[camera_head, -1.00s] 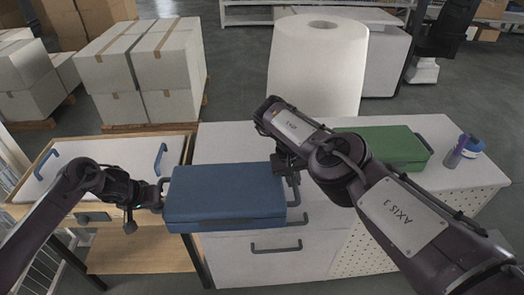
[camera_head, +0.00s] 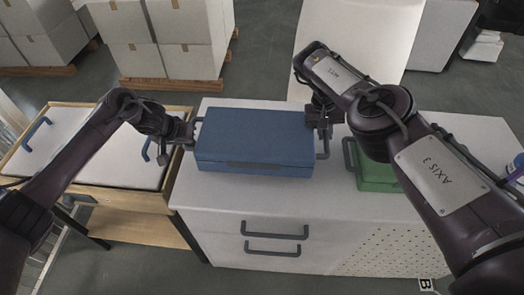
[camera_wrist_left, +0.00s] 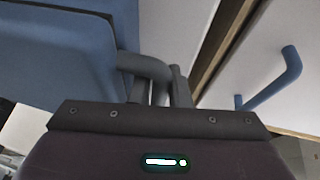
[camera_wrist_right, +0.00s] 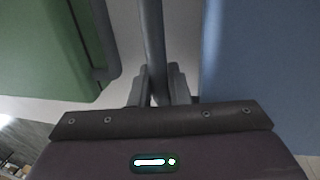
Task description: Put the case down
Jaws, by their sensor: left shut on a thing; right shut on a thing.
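The blue case (camera_head: 255,138) is level over the white top of a cabinet (camera_head: 215,192), in from its front edge. I cannot tell whether its underside touches the top. My left gripper (camera_head: 188,132) is shut on the grey handle at the case's left end, which also shows in the left wrist view (camera_wrist_left: 145,66). My right gripper (camera_head: 320,122) is shut on the handle at the right end. In the right wrist view that handle (camera_wrist_right: 152,40) runs between the fingers, with the case's blue side (camera_wrist_right: 265,70) to the right.
A green case (camera_head: 378,178) stands on the same top, close right of the blue case and partly behind my right arm. A wooden table (camera_head: 125,198) with a white, blue-handled lid (camera_head: 85,150) stands left.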

